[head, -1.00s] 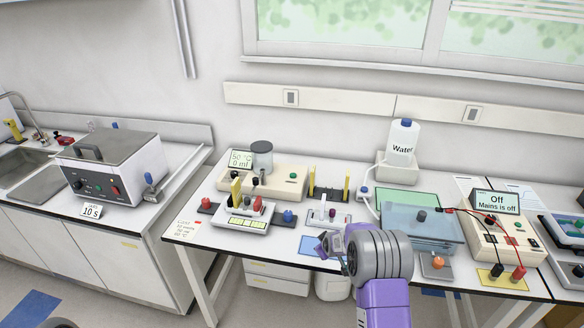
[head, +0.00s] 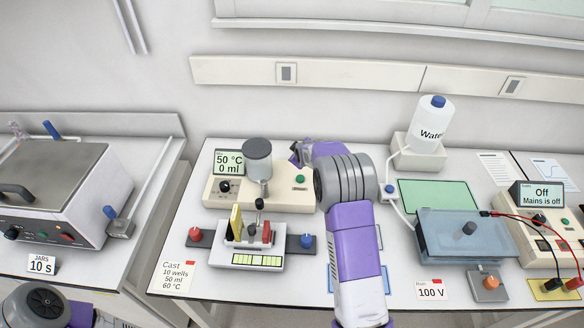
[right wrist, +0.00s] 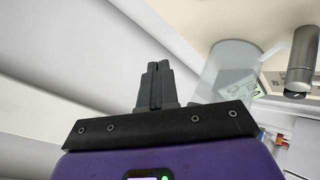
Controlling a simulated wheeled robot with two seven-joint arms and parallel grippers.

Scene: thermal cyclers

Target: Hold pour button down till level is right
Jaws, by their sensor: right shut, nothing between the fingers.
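The cream dispenser (head: 275,197) stands at the back of the bench with a grey-lidded jar (head: 257,160) on top. Its display (head: 229,163) reads 50 °C and 0 ml. A green button (head: 300,179) is on its right part and a black knob (head: 225,187) on its left. My right gripper (head: 299,152) is shut and empty, above and behind the green button and apart from it. In the right wrist view the closed fingers (right wrist: 157,76) point up the picture. The casting tray (head: 250,259) is in front of the dispenser. My left gripper is out of view.
A card (head: 172,278) reads Cast, 10 wells, 50 ml, 60 °C. A water bottle (head: 431,122), a blue lidded tank (head: 465,236) and a power supply (head: 538,228) reading Off stand to the right. A steel bath (head: 55,195) is on the left counter.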

